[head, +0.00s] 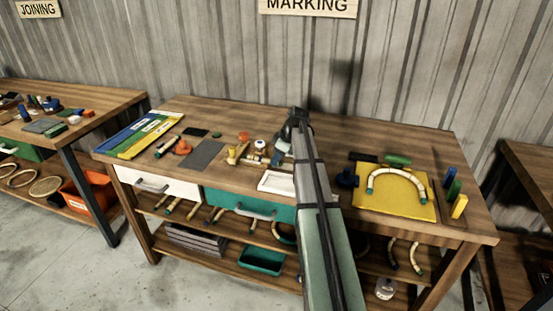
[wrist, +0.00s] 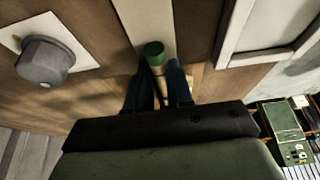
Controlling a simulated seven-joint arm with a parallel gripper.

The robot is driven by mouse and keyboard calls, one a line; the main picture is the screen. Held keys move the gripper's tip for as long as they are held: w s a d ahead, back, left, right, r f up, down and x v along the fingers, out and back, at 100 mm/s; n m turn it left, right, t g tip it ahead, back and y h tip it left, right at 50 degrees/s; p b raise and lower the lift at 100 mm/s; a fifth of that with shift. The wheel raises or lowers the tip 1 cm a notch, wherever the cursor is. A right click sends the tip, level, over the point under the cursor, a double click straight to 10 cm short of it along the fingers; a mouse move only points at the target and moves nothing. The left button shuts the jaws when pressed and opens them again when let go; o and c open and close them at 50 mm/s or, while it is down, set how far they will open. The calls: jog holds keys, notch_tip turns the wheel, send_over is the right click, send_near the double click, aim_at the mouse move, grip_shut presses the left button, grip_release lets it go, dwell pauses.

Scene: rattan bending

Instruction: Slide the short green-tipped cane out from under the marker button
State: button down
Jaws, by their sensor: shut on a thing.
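My gripper (wrist: 158,95) is shut on a short cane in the wrist view. The cane's green tip (wrist: 153,49) sticks out beyond the two dark blue fingers, with a little pale cane showing behind it. A grey knob-like button (wrist: 46,62) on a white plate (wrist: 75,22) stands to the left in the wrist view, apart from the cane tip. The cane's other end is hidden by my gripper. In the head view my arm hides part of the work spot, and small cane pieces with green (head: 277,159) show beside it.
A white tray (head: 262,184) lies near the bench's front edge; its rim also shows in the wrist view (wrist: 235,30). A yellow board (head: 400,205) with a bent cane (head: 372,181) lies to the right. A grey mat (head: 204,155) and coloured strips (head: 140,136) lie to the left.

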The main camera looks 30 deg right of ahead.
jog(key=shift+s+d, duration=4)
jog(key=c, duration=0.9)
grip_release()
jog(key=shift+r, duration=0.1)
jog(key=v, duration=1.3)
jog(key=shift+s+d+r, duration=0.15)
jog(key=shift+r, duration=0.15)
